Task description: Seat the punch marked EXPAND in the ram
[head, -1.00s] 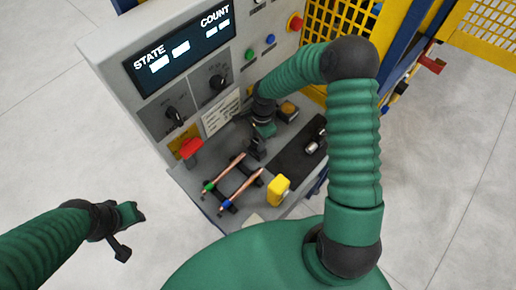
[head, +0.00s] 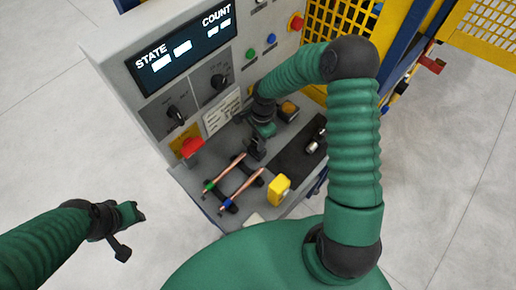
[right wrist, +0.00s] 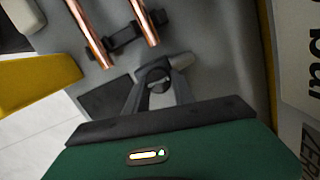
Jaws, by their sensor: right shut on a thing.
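My right gripper (head: 257,152) is over the console shelf, just behind the copper tubes. Another shiny metal piece (head: 311,145) lies on the dark mat at the shelf's right. I cannot make out the ram. My left gripper (head: 130,232) hangs away from the console over the floor; its finger opening is unclear.
Two copper tubes (head: 241,188) lie on black supports, with green and blue ends toward me. A yellow block (head: 279,188) stands to their right. A red button (head: 191,147) is at the left. Dark mat (head: 290,157) lies on the shelf; a yellow mesh guard (head: 333,28) stands behind.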

